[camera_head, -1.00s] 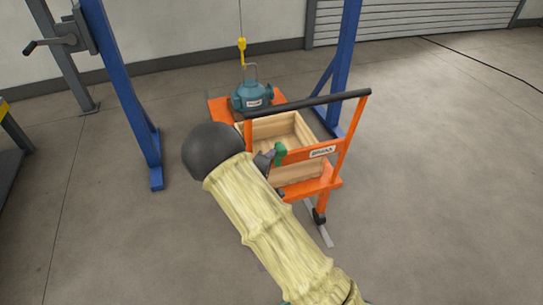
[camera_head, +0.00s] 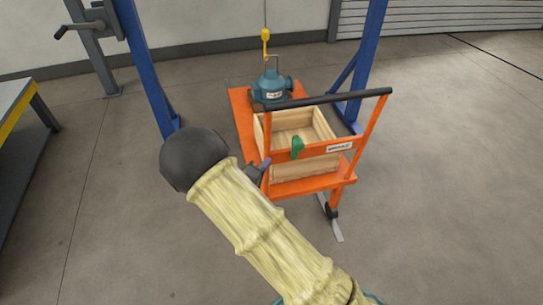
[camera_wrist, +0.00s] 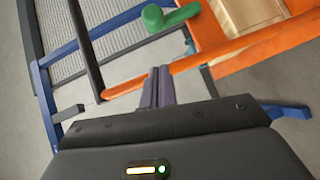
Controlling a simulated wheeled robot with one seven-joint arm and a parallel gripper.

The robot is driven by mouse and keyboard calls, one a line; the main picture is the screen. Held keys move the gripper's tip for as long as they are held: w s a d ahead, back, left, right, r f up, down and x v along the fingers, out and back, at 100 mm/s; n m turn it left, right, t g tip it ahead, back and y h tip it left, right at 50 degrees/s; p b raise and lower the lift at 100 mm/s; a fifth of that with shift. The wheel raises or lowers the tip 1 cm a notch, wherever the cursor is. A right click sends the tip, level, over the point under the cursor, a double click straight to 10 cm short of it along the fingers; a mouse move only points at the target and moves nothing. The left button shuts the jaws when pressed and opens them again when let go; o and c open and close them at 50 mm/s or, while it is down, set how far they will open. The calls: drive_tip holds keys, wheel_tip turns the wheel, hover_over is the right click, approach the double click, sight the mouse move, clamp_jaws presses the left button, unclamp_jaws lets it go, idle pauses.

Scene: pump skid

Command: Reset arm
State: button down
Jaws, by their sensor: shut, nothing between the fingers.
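My arm, in a pale yellow sleeve, reaches up from the bottom of the head view to a dark rounded wrist. My gripper (camera_wrist: 158,86) shows in the wrist view with its two dark fingers together and nothing between them. In the head view a small part of my gripper (camera_head: 265,168) shows beside the near left edge of the orange cart (camera_head: 310,186). The cart's green handle (camera_head: 297,147) is apart from the fingers, and it also shows in the wrist view (camera_wrist: 172,17).
A wooden crate (camera_head: 322,122) and a teal pump (camera_head: 271,87) sit on the cart. A yellow hook (camera_head: 265,36) hangs above the pump. Blue gantry legs (camera_head: 150,72) stand on both sides. A workbench (camera_head: 14,105) is at the left. Floor at the right is clear.

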drive_tip(key=shift+v, duration=1)
drive_tip(key=shift+w, duration=0.2)
